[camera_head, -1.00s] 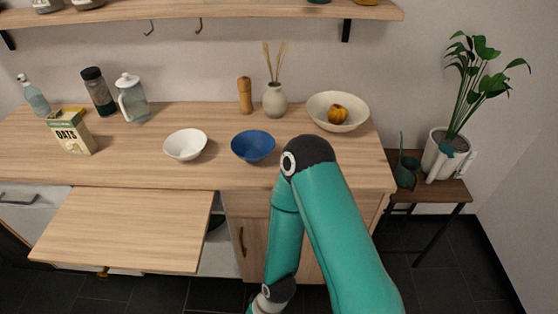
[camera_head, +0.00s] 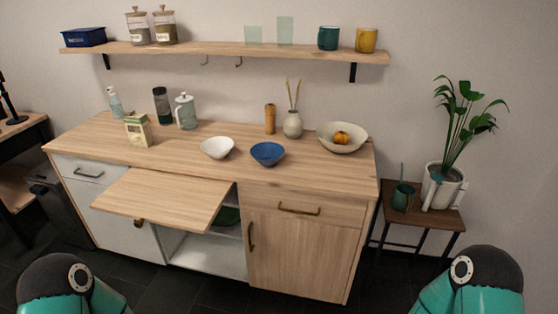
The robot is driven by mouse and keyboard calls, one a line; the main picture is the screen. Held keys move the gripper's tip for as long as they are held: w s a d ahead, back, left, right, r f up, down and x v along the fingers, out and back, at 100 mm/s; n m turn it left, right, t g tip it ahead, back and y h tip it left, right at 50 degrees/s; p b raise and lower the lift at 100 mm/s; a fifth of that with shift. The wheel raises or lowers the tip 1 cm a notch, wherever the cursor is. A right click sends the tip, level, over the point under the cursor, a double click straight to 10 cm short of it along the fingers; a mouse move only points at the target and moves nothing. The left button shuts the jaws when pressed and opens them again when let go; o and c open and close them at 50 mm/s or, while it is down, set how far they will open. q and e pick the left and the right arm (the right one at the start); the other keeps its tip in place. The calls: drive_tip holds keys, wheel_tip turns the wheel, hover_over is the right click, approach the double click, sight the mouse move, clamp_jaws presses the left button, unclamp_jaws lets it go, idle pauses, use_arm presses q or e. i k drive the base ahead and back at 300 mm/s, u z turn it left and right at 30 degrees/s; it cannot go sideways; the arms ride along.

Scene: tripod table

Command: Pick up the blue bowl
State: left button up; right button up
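The blue bowl (camera_head: 267,154) stands upright on the wooden countertop (camera_head: 330,172), near its front edge and right of the middle. It looks empty. A white bowl (camera_head: 217,148) stands close to its left, with a small gap between them. My arms show only as teal and black links at the bottom left and bottom right corners. Both grippers are out of the picture, and nothing of mine is near the bowl.
A wooden board (camera_head: 165,197) juts out below the counter's front edge at left. Behind the bowl stand a pepper mill (camera_head: 270,119) and a vase (camera_head: 292,125); right is a fruit bowl (camera_head: 352,144). A shelf (camera_head: 230,50) hangs above. A potted plant (camera_head: 440,187) stands right.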

sight(267, 153)
drive_tip(key=i, duration=1.05)
drive_tip(key=u, duration=1.9)
drive_tip(key=k, duration=1.2)
drive_tip(key=z, duration=1.1)
drive_tip(key=i, duration=0.55)
drive_tip(key=u, duration=0.15)
